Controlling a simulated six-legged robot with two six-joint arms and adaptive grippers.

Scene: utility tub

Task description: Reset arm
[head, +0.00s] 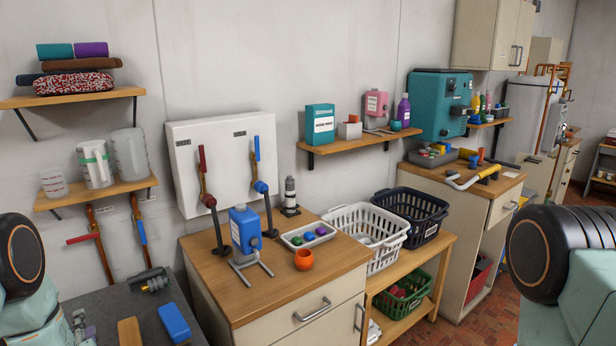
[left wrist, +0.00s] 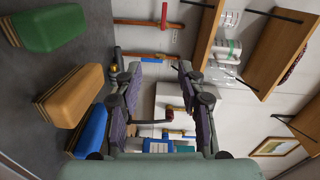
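My left gripper (left wrist: 160,70) shows in the left wrist view with its two dark, purple-padded fingers spread apart. Nothing shows held between them. In the head view, grey parts that seem to belong to my left gripper (head: 82,326) show at the bottom left, over the dark counter; only a small part is visible. My two arms show at the left and right edges of the head view. My right gripper is out of both views.
A dark counter (head: 110,300) holds a blue brush (head: 174,322) and a wooden-backed block (head: 130,331). The wooden cabinet (head: 250,285) carries a blue dispenser (head: 245,232), a white tray (head: 308,237) and an orange cup (head: 304,260). Wall shelves (head: 95,192) hang at left.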

